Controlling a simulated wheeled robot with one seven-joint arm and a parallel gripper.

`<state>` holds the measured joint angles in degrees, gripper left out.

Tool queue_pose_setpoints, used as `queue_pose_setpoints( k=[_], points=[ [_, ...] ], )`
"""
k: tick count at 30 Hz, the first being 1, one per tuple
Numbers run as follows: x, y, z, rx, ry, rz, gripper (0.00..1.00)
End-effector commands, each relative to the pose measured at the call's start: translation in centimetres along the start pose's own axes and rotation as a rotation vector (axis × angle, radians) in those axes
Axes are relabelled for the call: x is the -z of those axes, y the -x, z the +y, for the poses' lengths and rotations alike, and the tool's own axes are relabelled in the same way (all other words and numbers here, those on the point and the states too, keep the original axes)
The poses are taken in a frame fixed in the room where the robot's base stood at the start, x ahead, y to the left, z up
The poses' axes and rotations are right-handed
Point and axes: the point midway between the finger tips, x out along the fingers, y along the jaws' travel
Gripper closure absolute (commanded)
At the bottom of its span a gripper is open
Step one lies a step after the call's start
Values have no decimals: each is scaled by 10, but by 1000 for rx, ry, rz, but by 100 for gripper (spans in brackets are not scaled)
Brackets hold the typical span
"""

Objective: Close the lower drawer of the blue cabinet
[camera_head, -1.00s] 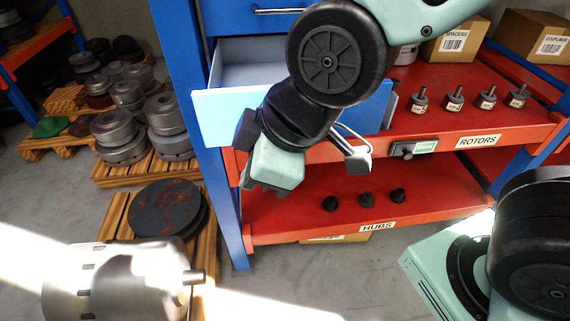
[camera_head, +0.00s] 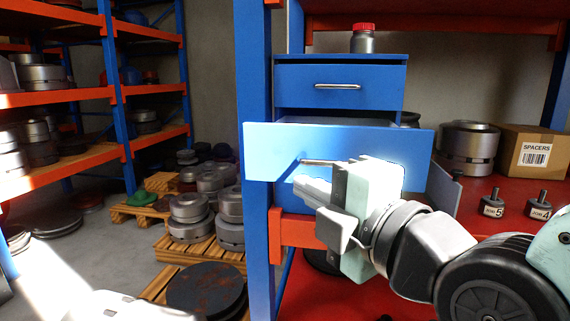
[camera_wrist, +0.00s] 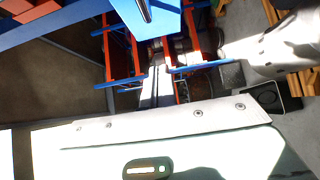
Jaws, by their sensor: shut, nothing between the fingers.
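The blue cabinet (camera_head: 390,75) stands on the red shelf. Its lower drawer (camera_head: 262,140) is out, its front well ahead of the cabinet face, with a bar handle (camera_head: 318,162). The upper drawer (camera_head: 300,90) is shut. My gripper (camera_head: 314,192) is shut and empty, just before the lower drawer's front, below its handle. It hides the front's lower right part, and I cannot tell whether it touches. In the wrist view a bright blue panel with a bar handle, seemingly the drawer front (camera_wrist: 168,14), shows at the top.
A red-lidded jar (camera_head: 363,42) stands on the cabinet. A blue rack post (camera_head: 256,220) rises close at the left. Pallets of metal parts (camera_head: 195,210) lie further left.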

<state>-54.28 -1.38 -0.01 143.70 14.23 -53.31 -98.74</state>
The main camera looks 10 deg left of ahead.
Motion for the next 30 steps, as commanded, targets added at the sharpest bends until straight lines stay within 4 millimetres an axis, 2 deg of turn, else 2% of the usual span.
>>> queue_pose_setpoints(
  k=[3,21,30],
  points=[
    [0,-6,6,6,2,-3,100],
    [0,-20,5,8,0,3,100],
    [0,-83,1,3,-1,2,100]
  ],
)
